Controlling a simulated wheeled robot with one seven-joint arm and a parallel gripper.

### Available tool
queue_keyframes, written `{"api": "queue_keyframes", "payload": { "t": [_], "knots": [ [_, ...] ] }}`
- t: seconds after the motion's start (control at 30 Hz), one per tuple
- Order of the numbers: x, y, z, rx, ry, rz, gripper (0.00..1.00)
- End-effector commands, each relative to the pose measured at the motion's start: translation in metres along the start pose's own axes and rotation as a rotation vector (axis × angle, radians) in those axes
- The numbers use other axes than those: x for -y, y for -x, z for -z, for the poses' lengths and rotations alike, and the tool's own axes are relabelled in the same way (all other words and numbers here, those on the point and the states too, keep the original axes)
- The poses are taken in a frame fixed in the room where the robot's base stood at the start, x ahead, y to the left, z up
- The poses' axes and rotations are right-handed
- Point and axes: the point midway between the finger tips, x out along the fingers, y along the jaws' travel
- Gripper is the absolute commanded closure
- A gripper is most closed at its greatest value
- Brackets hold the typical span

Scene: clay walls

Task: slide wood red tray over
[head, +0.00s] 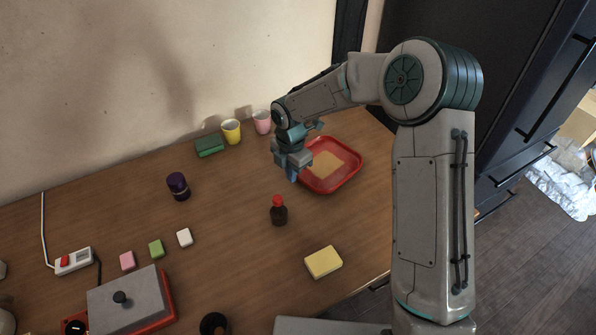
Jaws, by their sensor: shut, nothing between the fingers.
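A red tray (351,173) with a wood-coloured patch in its middle lies on the wooden counter, near its right end. My gripper (292,176) points down at the tray's left side and is shut with nothing in it. The gripper and wrist hide part of the tray's left rim. I cannot tell whether the fingertips touch the tray.
A brown bottle with a red cap (278,211) stands just in front of my gripper. A yellow block (323,262) lies nearer. A yellow cup (231,131), a pink cup (262,122) and a green box (209,145) stand near the wall. A purple-lidded jar (178,187) is left.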

Motion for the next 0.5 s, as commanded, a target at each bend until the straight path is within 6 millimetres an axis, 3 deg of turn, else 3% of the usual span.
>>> {"api": "queue_keyframes", "payload": {
  "t": [0.4,0.5],
  "knots": [
    [0.004,-0.088,-0.004,-0.002,-0.011,0.005,1.0],
    [0.003,-0.082,-0.024,0.001,-0.017,0.0,1.0]
  ]
}}
